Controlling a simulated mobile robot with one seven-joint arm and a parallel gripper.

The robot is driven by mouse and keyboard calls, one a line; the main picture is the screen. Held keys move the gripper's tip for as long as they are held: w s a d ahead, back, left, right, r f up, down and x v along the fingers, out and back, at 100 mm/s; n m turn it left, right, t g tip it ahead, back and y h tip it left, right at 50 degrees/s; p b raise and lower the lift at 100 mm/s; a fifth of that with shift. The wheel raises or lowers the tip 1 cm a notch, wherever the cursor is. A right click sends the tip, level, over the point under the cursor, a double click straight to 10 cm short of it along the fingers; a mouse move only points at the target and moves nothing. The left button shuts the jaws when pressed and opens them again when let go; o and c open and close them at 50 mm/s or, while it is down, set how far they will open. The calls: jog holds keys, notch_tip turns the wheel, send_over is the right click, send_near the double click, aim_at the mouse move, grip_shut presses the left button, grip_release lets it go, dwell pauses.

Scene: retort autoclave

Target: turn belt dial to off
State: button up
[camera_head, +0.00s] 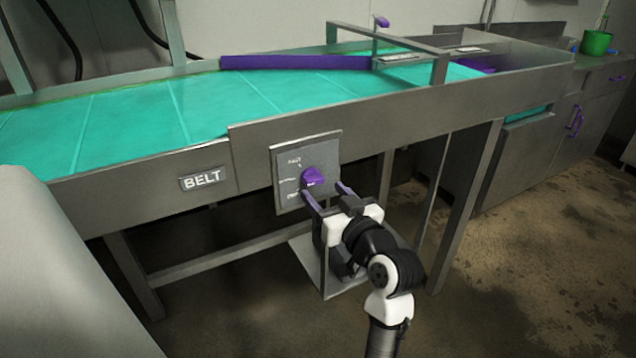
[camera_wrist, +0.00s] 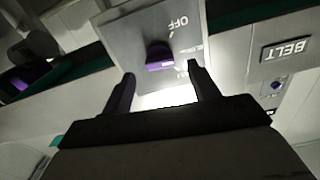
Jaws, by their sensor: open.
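The belt dial is a purple knob (camera_head: 313,177) on a grey plate (camera_head: 290,159) fixed to the side of the conveyor, right of the BELT label (camera_head: 202,178). The plate has white position markings. In the wrist view, where the plate appears turned over, the knob (camera_wrist: 160,56) sits beyond the fingertips and the word OFF is readable on the plate. My gripper (camera_head: 325,191) is open with nothing between its fingers, just below and in front of the knob. In the wrist view its two fingers (camera_wrist: 160,78) point toward the plate, one to each side of the knob, apparently short of it.
The conveyor (camera_head: 120,110) carries a teal belt and a purple guide bar (camera_head: 295,62). A metal frame (camera_head: 440,65) bridges it on the right. Grey legs (camera_head: 470,205) stand below. A cabinet with a green pot (camera_head: 596,43) is at the far right. Open floor lies at the lower right.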

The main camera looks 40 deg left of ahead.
aim_at(317, 183)
jog(key=shift+x, duration=2.15)
jog(key=shift+c, duration=0.3)
jog(key=c, duration=0.9)
jog(key=shift+c, duration=0.2)
jog(key=shift+f+n, duration=0.1)
jog(key=shift+n, duration=0.2)
jog(key=n+b, duration=0.7)
jog(key=shift+w+d, duration=0.1)
jog(key=shift+w, duration=0.05)
jog(key=shift+n+b, duration=0.7)
jog(key=shift+n, duration=0.4)
